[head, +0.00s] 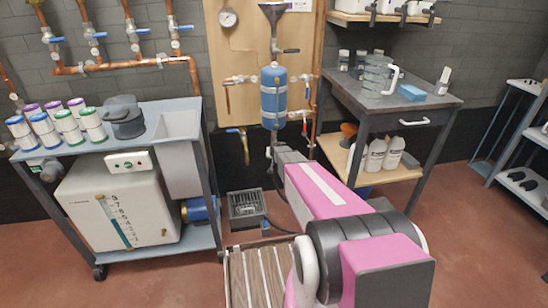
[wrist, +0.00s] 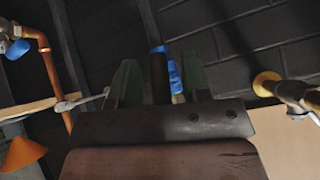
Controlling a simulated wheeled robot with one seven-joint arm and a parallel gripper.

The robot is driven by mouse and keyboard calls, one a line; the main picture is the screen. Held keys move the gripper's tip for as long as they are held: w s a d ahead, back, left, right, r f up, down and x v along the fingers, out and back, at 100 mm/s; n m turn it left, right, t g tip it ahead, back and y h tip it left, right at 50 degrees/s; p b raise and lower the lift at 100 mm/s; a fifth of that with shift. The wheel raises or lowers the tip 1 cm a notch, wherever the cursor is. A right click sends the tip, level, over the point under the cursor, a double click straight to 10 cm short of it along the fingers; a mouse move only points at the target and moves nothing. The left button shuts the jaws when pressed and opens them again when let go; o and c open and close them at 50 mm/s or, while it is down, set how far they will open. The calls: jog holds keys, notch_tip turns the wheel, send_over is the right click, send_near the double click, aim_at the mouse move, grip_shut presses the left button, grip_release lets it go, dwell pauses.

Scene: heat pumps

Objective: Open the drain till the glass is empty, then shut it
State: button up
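A blue cylinder (head: 274,97) is mounted upright on the wooden board, with piping above and below it. My gripper (head: 271,153) is just below it and small in the head view. In the wrist view the two greenish fingers of my gripper (wrist: 160,85) stand apart, with a dark upright bar (wrist: 158,78) between them. A blue-tipped part (wrist: 176,82) shows behind the bar. I cannot tell whether the fingers touch the bar. A brass fitting with a blue lever (head: 237,130) hangs left of the cylinder. I cannot tell which part is the drain or the glass.
A cart (head: 190,120) with cans and a white tank (head: 115,205) with a level strip stands left. A dark-topped bench (head: 430,98) with glassware is right. A grey box (head: 246,207) sits on the floor near my arm. A copper pipe (wrist: 50,75) is close in the wrist view.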

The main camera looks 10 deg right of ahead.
jog(key=v, duration=1)
jog(key=shift+s+r, duration=0.3)
dwell(6.7)
